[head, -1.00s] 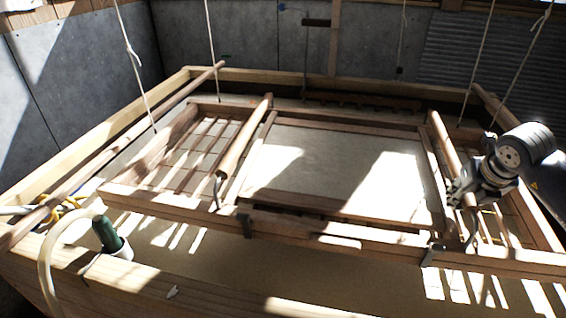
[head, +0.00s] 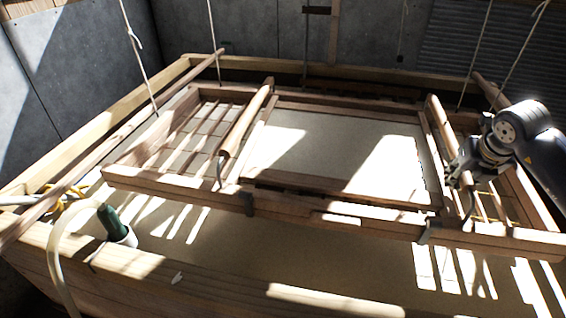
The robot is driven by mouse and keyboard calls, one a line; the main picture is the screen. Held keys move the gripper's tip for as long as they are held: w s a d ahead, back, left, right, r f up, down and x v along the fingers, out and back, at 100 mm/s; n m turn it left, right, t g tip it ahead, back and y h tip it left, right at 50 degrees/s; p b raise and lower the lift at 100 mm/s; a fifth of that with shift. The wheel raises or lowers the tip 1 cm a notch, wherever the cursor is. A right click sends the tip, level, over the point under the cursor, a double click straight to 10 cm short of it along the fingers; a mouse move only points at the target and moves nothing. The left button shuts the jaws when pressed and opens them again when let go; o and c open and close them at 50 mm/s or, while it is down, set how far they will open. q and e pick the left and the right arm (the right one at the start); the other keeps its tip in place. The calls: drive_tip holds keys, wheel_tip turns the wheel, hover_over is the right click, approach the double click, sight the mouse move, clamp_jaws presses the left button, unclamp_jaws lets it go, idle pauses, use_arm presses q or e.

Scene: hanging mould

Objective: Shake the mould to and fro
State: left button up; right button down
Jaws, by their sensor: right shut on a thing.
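The mould (head: 330,205) is a wooden frame that hangs on cords over a large wooden vat (head: 200,274). A pale sheet area (head: 335,150) fills its middle, with slatted sections at both sides. Two round wooden handles cross it, the left handle (head: 245,120) and the right handle (head: 443,135). My right gripper (head: 458,178) is shut on the right handle near its front end; the fingertips are partly hidden. My left gripper is not in view, and the left handle is free.
A green-bodied device with a pale hose (head: 112,224) stands at the vat's near left rim. White cords (head: 133,45) run upward from poles beside the mould. Yellow and white cables (head: 62,198) lie at the left rim. Grey walls stand behind.

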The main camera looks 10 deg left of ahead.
sight(468, 192)
drive_tip(key=w, duration=0.2)
drive_tip(key=shift+w+f, duration=0.1)
drive_tip(key=shift+w, duration=0.2)
drive_tip(key=shift+s, duration=0.1)
drive_tip(key=s+b, duration=0.1)
drive_tip(key=s, duration=0.7)
drive_tip(key=shift+a, duration=0.2)
drive_tip(key=w, duration=0.8)
drive_tip(key=shift+d+p, duration=0.2)
drive_tip(key=shift+p, duration=0.2)
drive_tip(key=shift+s, duration=0.1)
